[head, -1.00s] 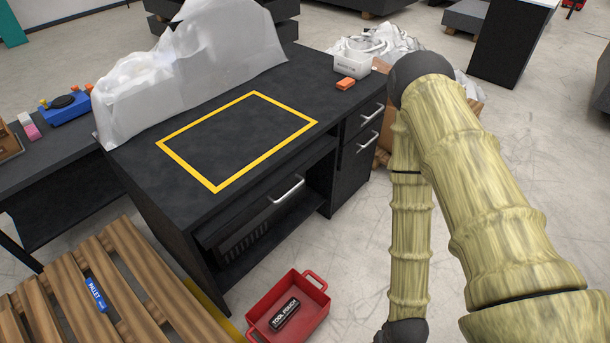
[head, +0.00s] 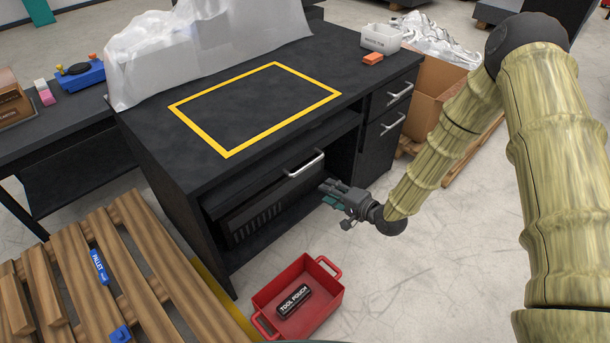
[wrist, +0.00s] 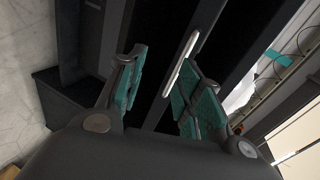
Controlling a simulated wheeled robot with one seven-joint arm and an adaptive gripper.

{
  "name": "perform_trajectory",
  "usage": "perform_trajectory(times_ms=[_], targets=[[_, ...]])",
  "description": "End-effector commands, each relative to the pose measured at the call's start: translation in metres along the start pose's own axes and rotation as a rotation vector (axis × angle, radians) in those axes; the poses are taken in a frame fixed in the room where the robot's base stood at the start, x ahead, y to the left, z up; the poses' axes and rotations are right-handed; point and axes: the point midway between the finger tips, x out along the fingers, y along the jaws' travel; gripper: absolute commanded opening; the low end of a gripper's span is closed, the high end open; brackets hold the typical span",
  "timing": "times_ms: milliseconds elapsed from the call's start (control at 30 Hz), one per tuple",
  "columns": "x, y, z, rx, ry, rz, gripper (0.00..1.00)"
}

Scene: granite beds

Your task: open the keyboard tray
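The keyboard tray (head: 272,187) is a dark panel under the black desk's top, with a silver bar handle (head: 304,163) on its front. It looks closed or nearly so. My gripper (head: 333,190) is just below and to the right of the handle, close to the desk front. In the wrist view the handle (wrist: 181,64) runs slantwise just beyond and between the two teal-padded fingers (wrist: 160,82). The fingers are apart and hold nothing. I cannot tell whether either finger touches the handle.
The desk (head: 200,158) has a yellow taped rectangle (head: 226,154) on top and drawers with handles (head: 392,123) at right. A red tool bin (head: 333,299) stands on the floor in front. A wooden pallet (head: 150,255) lies at left and a cardboard box (head: 438,82) at right.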

Motion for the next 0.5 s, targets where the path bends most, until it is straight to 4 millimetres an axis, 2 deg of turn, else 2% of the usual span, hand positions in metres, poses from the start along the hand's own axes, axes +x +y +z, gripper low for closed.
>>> perform_trajectory(times_ms=[33,200,367,500], targets=[[0.008,-0.007,-0.007,0.018,-0.005,-0.039,0.35],[0.018,-0.029,-0.017,0.063,-0.026,-0.112,0.35],[0.027,-0.035,-0.019,0.072,-0.032,-0.126,0.35],[0.044,-0.036,-0.017,0.07,-0.033,-0.124,0.35]])
